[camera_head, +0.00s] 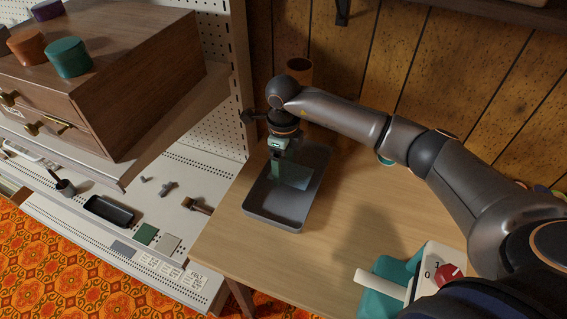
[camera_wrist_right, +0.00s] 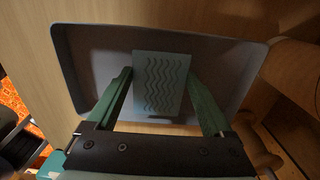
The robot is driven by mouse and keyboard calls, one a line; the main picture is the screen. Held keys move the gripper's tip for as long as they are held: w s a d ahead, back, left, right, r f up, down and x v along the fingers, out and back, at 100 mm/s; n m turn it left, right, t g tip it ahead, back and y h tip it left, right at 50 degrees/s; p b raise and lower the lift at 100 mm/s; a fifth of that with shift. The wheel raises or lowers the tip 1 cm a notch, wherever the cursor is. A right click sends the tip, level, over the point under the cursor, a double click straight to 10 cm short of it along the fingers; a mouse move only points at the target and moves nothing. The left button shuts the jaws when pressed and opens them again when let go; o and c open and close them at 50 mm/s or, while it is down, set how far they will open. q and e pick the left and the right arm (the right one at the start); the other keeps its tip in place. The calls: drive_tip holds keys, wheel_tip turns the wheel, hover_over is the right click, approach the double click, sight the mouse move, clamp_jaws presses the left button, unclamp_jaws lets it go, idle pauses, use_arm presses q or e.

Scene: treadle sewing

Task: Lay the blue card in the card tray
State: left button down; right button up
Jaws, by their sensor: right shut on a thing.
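The card tray (camera_head: 262,212) is a dark grey, shallow rectangular tray on the wooden table; its rim also shows in the right wrist view (camera_wrist_right: 100,32). My right gripper (camera_head: 284,168) points down over the tray. It is shut on the blue card (camera_head: 292,176), which looks teal-blue. In the right wrist view, the card (camera_wrist_right: 160,84) shows dark wavy lines and sits between the two green fingers (camera_wrist_right: 160,88). The card is over the tray's inside; I cannot tell whether it touches the floor. My left gripper is not in view.
A wooden drawer cabinet (camera_head: 140,80) with coloured spools stands at the left. A green card (camera_head: 146,234) and a grey card (camera_head: 169,243) lie on the pegboard shelf. A teal-and-white object (camera_head: 385,285) is at the table's front right.

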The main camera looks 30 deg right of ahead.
sight(284, 171)
drive_tip(key=shift+f, duration=0.2)
drive_tip(key=o, duration=1)
drive_tip(key=shift+o, duration=0.2)
drive_tip(key=shift+r, duration=0.25)
wheel_tip(284, 171, up, 13)
drive_tip(key=shift+p, duration=0.4)
drive_tip(key=shift+f, duration=0.15)
